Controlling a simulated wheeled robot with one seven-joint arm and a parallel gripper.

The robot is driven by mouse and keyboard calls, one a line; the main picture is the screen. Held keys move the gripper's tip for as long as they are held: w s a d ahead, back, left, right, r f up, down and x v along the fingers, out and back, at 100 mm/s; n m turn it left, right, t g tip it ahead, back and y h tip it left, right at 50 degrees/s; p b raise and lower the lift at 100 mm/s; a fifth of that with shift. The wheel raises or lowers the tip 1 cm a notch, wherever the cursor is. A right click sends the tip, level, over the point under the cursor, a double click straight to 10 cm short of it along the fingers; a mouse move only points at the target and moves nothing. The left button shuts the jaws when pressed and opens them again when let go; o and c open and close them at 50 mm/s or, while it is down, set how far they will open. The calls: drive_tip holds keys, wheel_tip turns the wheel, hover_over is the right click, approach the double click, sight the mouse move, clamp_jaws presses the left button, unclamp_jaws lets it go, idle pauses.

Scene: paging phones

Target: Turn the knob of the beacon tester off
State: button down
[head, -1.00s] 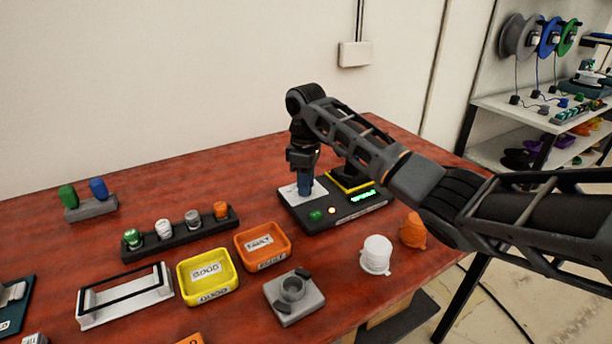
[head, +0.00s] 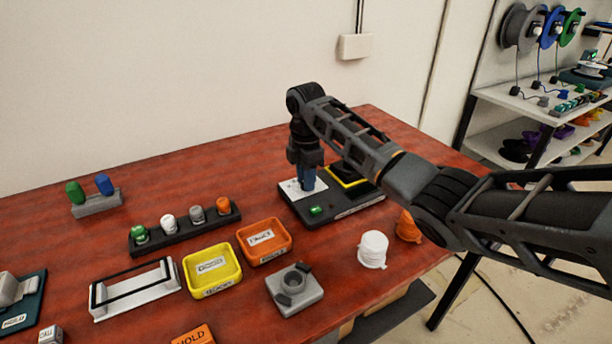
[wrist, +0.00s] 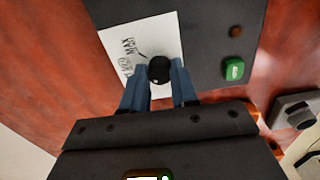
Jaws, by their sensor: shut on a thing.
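The beacon tester (head: 345,207) is a dark flat box with a white label plate (head: 290,188), a green button (head: 316,210) and a yellow-edged black pad (head: 348,176). My gripper (head: 306,185) points down over the label plate. In the wrist view its blue fingers (wrist: 160,78) are shut on the round black knob (wrist: 159,68), which stands on the white plate (wrist: 143,42) with printed marks including "MAX". The green button (wrist: 233,68) and a dark reddish lamp (wrist: 236,32) show to the right. The tester's display and lamp look unlit.
An orange tray (head: 283,248), a yellow tray (head: 232,280) and a grey socket block (head: 295,306) stand left and in front of the tester. A white cup-like piece (head: 373,250) and an orange one (head: 407,228) are nearer the right edge. A rack (head: 186,236) holds several coloured pieces.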

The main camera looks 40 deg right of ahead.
drive_tip(key=shift+n, duration=0.3)
drive_tip(key=c, duration=0.9)
unclamp_jaws()
drive_tip(key=shift+o, duration=0.2)
drive_tip(key=shift+r+b, duration=0.4)
drive_tip(key=shift+r, duration=3.5)
